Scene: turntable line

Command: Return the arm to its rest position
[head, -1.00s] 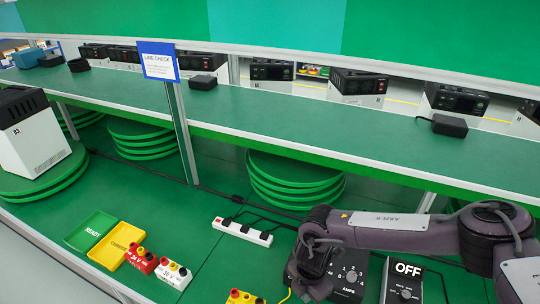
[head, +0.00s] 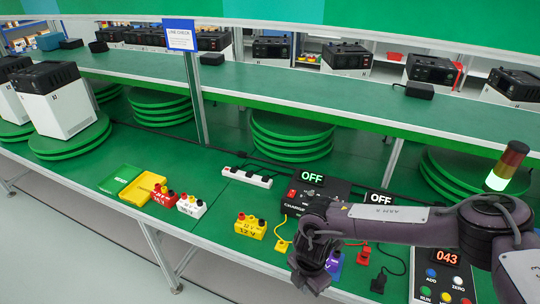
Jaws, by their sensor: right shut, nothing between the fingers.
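My right arm comes in from the right, with its grey link (head: 390,222) lying across the lower right of the head view. My right gripper (head: 314,280) points down over the front part of the green bench. It is shut and holds nothing. The gripper partly covers a purple block (head: 334,262) and the lower part of the black charger box (head: 300,200). My left arm and gripper are not in view.
Yellow (head: 251,226), red (head: 163,195) and white (head: 191,206) terminal blocks stand left of the gripper. A white power strip (head: 246,177) lies behind. Red and black plugs lie near the arm, by a keypad (head: 441,283) and lamp post (head: 507,166).

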